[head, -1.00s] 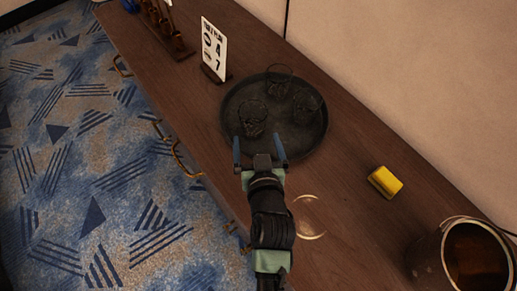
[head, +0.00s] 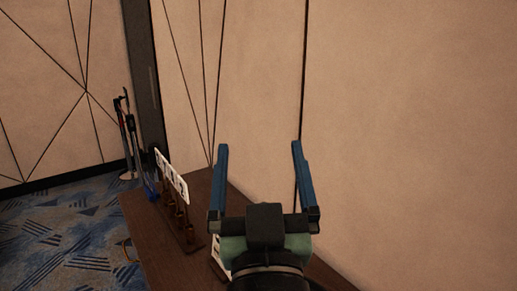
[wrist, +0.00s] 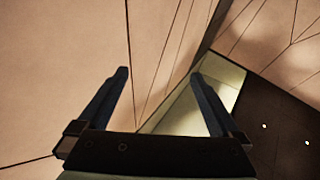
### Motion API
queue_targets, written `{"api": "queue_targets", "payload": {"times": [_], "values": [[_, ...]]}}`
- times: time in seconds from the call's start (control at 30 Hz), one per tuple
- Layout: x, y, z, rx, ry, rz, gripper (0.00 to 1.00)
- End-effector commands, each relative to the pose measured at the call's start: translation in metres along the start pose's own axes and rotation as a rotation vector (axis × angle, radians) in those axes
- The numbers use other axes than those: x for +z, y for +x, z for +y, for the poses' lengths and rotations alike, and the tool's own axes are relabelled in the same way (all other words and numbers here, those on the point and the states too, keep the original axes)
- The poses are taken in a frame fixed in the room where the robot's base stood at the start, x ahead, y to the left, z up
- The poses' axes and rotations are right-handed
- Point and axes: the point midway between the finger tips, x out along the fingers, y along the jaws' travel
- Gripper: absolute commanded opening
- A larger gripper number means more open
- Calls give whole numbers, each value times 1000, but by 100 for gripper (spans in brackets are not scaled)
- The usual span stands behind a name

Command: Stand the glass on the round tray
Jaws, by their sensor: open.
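My gripper (head: 260,165) is raised in front of the wall in the head view, with its two blue fingers wide apart and nothing between them. In the wrist view my gripper (wrist: 165,85) is also open and empty, facing up toward walls and a dark ceiling. The round tray and the glasses are not in view in either current frame.
Pole-like items (head: 130,135) stand by the far wall. Patterned carpet (head: 60,240) lies at left.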

Motion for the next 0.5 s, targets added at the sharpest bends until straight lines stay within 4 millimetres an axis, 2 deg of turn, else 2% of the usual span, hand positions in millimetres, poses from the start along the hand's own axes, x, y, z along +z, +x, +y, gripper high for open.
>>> {"api": "queue_targets", "payload": {"times": [0.03, 0.1, 0.2, 0.33, 0.5], "values": [[-52, 3, -1, 7, -1, 106, 100], [-105, 0, 0, 18, 3, 216, 100], [-158, -11, 1, 33, 11, 329, 100], [-192, -21, 2, 42, 18, 404, 100], [-198, -23, 2, 44, 21, 418, 100]]}}
